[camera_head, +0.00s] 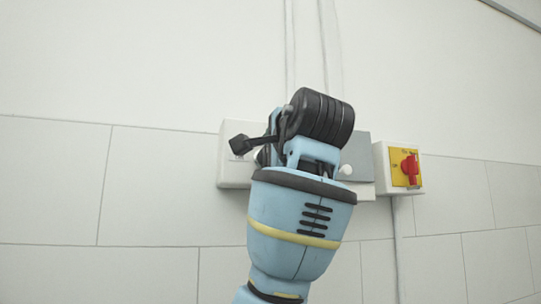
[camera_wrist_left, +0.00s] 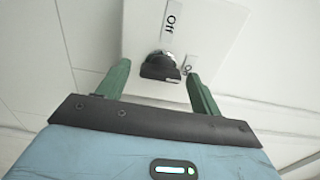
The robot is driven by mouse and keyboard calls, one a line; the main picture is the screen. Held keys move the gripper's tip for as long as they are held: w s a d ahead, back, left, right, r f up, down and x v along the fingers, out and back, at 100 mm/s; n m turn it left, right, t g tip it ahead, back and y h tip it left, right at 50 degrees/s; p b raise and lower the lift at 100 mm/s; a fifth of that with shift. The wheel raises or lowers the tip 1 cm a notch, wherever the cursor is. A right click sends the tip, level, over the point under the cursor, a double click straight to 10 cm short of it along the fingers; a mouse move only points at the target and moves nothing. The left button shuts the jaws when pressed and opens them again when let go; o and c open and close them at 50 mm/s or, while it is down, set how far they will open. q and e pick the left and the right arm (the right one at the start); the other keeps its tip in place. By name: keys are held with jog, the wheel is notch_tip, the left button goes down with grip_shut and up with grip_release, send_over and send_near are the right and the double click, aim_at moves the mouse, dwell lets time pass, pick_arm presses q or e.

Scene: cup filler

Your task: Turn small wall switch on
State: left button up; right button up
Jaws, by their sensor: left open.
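The small wall switch is a black knob (camera_wrist_left: 160,66) on a white box (camera_wrist_left: 215,25) in the left wrist view. An "Off" label (camera_wrist_left: 171,20) is by one side of the knob, and a second, partly hidden label (camera_wrist_left: 188,68) is close to it. My left gripper (camera_wrist_left: 158,71) is open, with one green finger on each side of the knob. I cannot tell whether either finger touches it. In the head view my left arm covers much of the white box (camera_head: 232,172) and hides the knob. My right gripper is not in view.
A red rotary switch (camera_head: 411,170) on a yellow plate sits on another box to the right in the head view. A grey panel (camera_head: 361,155) is just right of my wrist. The tiled wall (camera_head: 150,190) on the left is clear.

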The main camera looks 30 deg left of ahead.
pick_arm(q)
jog(key=v, duration=0.8)
dwell(0.4)
